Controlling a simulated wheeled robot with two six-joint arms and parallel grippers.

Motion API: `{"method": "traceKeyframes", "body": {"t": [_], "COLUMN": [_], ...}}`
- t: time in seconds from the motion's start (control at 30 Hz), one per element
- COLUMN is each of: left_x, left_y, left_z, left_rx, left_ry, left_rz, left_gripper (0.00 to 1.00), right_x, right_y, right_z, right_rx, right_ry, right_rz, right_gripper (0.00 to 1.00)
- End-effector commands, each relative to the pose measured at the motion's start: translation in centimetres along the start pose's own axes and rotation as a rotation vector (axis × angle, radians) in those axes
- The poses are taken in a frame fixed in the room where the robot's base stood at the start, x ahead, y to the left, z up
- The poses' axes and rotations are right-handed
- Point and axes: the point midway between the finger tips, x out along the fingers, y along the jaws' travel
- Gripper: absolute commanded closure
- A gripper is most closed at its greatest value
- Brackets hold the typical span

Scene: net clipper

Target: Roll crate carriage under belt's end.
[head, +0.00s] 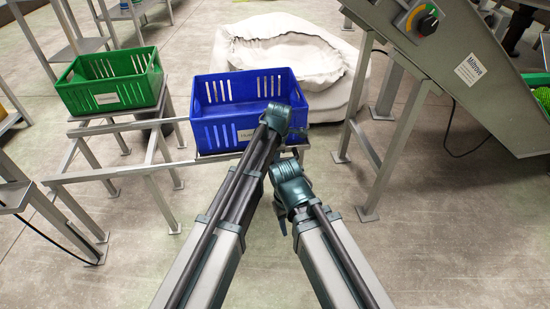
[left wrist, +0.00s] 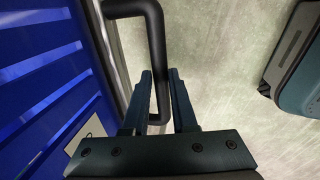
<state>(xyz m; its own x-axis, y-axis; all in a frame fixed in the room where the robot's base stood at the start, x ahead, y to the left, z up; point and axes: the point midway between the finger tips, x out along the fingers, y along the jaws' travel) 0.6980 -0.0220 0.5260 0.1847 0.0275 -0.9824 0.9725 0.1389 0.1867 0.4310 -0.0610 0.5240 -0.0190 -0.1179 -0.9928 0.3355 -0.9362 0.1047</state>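The blue crate (head: 225,130) sits on a grey metal carriage (head: 222,156) at the right end of a low rail frame (head: 110,175). The conveyor (head: 440,50) slopes at the right, its legs apart from the crate. My left gripper (head: 302,132) is at the crate's front right corner.
A large white sack (head: 290,45) sits behind the blue crate. A conveyor leg (head: 395,150) stands on the floor at the right. Bare floor lies between the carriage and that leg.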

Motion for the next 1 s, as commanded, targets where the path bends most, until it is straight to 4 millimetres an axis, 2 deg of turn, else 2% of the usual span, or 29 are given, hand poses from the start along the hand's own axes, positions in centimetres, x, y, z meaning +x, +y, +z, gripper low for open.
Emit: {"method": "traceKeyframes", "body": {"t": [0.03, 0.13, 0.17, 0.63, 0.77, 1.0], "left_x": [0.0, 0.0, 0.0, -0.7, -1.8, -5.2], "left_y": [-0.1, -0.1, -0.1, 0.0, 0.1, 0.1], "left_z": [0.6, 0.5, 0.4, 0.2, 0.2, 0.2], "left_rx": [0.004, 0.004, 0.003, 0.002, 0.002, 0.002], "left_ry": [-0.009, -0.007, -0.006, -0.003, -0.003, -0.003], "left_rz": [-0.002, -0.001, -0.001, 0.0, 0.0, 0.0], "left_gripper": [0.66, 0.48, 0.45, 0.45, 0.45, 0.45], "right_x": [0.0, 0.0, 0.0, -0.7, -1.8, -5.1], "right_y": [0.0, 0.0, 0.0, 0.1, 0.2, 0.6], "right_z": [0.0, 0.0, 0.0, 0.1, 0.1, 0.3], "right_rx": [0.0, 0.0, 0.0, 0.001, 0.003, 0.007], "right_ry": [0.0, 0.0, 0.0, 0.0, -0.001, -0.002], "right_rz": [0.0, 0.0, 0.0, 0.001, 0.002, 0.001], "right_gripper": [0.5, 0.5, 0.5, 0.5, 0.5, 0.5]}}
